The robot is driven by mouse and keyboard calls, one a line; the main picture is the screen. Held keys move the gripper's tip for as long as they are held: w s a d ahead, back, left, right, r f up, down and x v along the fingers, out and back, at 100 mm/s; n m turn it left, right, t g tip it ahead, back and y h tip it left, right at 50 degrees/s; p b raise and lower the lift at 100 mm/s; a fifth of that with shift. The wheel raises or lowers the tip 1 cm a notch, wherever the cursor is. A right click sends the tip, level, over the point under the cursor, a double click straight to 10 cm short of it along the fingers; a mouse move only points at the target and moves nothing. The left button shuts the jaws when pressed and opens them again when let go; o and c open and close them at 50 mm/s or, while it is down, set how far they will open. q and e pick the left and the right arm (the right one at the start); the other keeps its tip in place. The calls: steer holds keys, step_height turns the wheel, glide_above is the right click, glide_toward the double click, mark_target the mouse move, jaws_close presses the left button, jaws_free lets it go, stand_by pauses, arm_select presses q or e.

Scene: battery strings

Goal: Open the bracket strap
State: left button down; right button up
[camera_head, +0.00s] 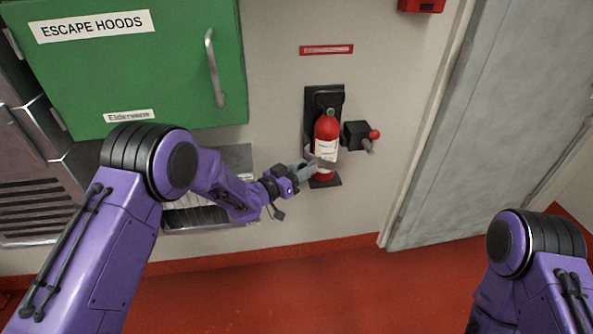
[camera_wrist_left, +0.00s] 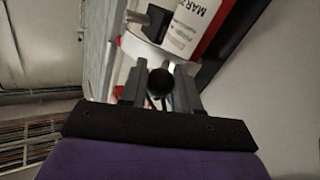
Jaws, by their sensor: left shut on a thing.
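A red fire extinguisher (camera_head: 327,128) with a white label stands upright in a black wall bracket (camera_head: 315,95). A pale grey strap (camera_head: 323,163) runs around its lower body. The extinguisher's label (camera_wrist_left: 197,18) and the pale strap (camera_wrist_left: 142,48) also show in the left wrist view. My left gripper (camera_head: 306,168) is at the strap's front left side. In the left wrist view the fingers of my left gripper (camera_wrist_left: 160,85) are shut on a round black knob (camera_wrist_left: 160,82) beside the strap. The strap's far side is hidden. My right gripper is out of view.
A black wall box with a red knob (camera_head: 356,135) is close right of the extinguisher. A green cabinet (camera_head: 170,75) with a handle hangs at left. A grey door (camera_head: 480,120) is at right. The red floor (camera_head: 260,285) is clear.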

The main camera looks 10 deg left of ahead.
arm_select(q)
steer(key=shift+d+f, duration=0.1)
steer(key=shift+d, duration=0.05)
steer(key=c, duration=0.8)
jaws_free()
steer(key=shift+c, duration=0.2)
steer(key=shift+s, duration=0.1)
steer(key=v, duration=1)
steer(key=shift+a, duration=0.3)
steer(key=shift+s, duration=0.1)
